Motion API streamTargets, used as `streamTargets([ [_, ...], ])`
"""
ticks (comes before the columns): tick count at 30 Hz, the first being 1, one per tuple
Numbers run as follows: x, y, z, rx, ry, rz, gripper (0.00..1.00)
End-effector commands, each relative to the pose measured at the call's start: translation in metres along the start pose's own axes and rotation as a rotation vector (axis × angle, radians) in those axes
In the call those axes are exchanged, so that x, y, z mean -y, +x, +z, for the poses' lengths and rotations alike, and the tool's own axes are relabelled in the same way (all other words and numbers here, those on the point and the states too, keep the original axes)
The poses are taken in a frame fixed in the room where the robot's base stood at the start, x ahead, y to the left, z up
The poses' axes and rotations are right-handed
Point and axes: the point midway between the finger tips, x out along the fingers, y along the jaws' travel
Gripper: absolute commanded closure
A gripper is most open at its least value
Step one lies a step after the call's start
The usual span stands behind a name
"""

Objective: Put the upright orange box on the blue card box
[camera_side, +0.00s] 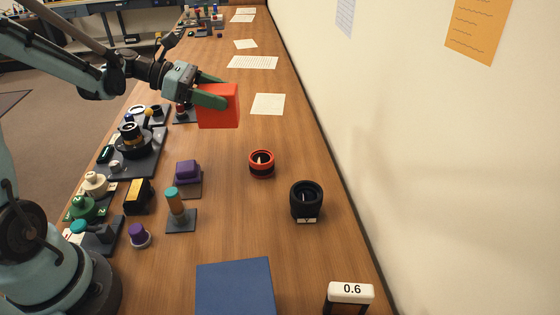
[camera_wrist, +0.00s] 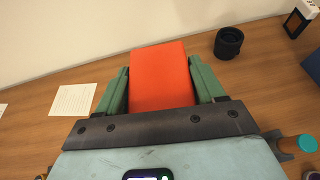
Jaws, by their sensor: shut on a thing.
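An orange-red box (camera_side: 217,106) is held in the air above the wooden table in the side view. My gripper (camera_side: 214,93) is shut on it, with one green finger on each side. In the wrist view the orange box (camera_wrist: 160,77) fills the space between the two fingers of my gripper (camera_wrist: 162,90). The blue card box (camera_side: 236,287) stands at the near end of the table in the side view, cut off by the lower edge, and its top is bare. A corner of the blue card box (camera_wrist: 313,65) shows at the right edge of the wrist view.
A red-and-black ring (camera_side: 262,164) and a black lens barrel (camera_side: 306,201) stand mid-table. A 0.6 sign (camera_side: 350,293) stands right of the blue box. A teal-topped post (camera_side: 176,207) and purple parts stand at left. A wall runs along the right.

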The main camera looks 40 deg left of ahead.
Motion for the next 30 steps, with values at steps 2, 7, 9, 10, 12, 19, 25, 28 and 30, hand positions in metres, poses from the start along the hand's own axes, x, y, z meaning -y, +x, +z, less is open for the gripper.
streamTargets([
  [2, 0.024, 0.016, 0.017, 0.001, 0.027, -0.066, 0.69],
  [7, 0.09, 0.048, 0.054, 0.0, 0.098, -0.236, 0.69],
  [9, 0.12, 0.058, 0.067, 0.0, 0.128, -0.309, 0.69],
  [10, 0.134, 0.062, 0.072, 0.0, 0.141, -0.341, 0.69],
  [12, 0.166, 0.068, 0.083, 0.0, 0.172, -0.416, 0.69],
  [19, 0.277, 0.071, 0.106, 0.0, 0.278, -0.67, 0.69],
  [25, 0.357, 0.053, 0.109, 0.0, 0.358, -0.864, 0.69],
  [28, 0.383, 0.044, 0.108, 0.001, 0.385, -0.93, 0.69],
  [30, 0.394, 0.04, 0.107, 0.001, 0.398, -0.961, 0.69],
])
